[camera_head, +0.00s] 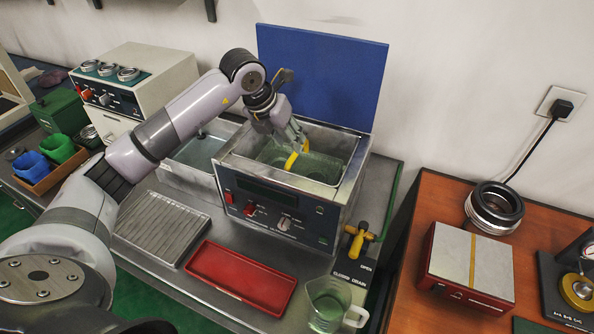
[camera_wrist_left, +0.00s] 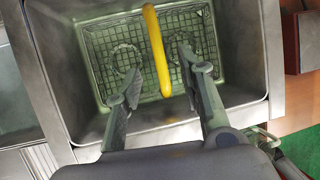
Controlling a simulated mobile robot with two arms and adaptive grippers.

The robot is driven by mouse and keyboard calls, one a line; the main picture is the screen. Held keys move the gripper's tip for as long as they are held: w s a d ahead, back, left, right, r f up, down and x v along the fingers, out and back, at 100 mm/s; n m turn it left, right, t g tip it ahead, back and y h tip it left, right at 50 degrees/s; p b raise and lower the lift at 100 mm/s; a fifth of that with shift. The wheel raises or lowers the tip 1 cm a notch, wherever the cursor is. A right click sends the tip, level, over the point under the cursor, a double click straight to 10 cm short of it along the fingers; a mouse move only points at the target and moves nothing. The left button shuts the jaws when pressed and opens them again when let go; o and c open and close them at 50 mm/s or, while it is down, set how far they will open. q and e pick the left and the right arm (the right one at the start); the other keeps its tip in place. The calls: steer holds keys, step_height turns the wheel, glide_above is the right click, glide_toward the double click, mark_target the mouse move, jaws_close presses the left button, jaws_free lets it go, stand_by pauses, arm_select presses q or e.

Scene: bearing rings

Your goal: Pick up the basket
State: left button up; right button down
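The wire mesh basket (camera_wrist_left: 95,45) sits in the steel tank of the cleaner (camera_head: 285,205), below its raised blue lid (camera_head: 322,75). Its yellow handle (camera_wrist_left: 156,50) arches across it and also shows in the head view (camera_head: 291,161). Two ring shapes (camera_wrist_left: 126,57) show in the basket, partly hidden by my fingers. My left gripper (camera_wrist_left: 160,68) is open over the basket, one finger on each side of the handle, with gaps between fingers and handle in the wrist view. In the head view the left gripper (camera_head: 297,142) reaches down into the tank opening. My right gripper is not in view.
Tank walls surround the basket closely. A ribbed drain tray (camera_head: 160,228), a red tray (camera_head: 241,278) and a glass beaker (camera_head: 328,304) stand in front. A yellow drain valve (camera_head: 356,241) is at the tank's right. A wooden table (camera_head: 425,215) stands further right.

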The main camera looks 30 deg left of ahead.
arm_select(q)
steer(key=shift+x, duration=0.85)
steer(key=shift+w+d+f+p, duration=0.1)
steer(key=shift+w+f+p, duration=0.2)
steer(key=shift+f+p, duration=0.25)
steer(key=x, duration=0.1)
steer(key=p+x, duration=0.1)
steer(key=x, duration=0.1)
steer(key=shift+w+f, duration=0.15)
steer(key=shift+w, duration=0.2)
steer(key=shift+w+f, duration=0.1)
steer(key=shift+f, duration=0.25)
steer(key=shift+c, duration=0.2)
jaws_close()
steer(key=shift+r, duration=0.15)
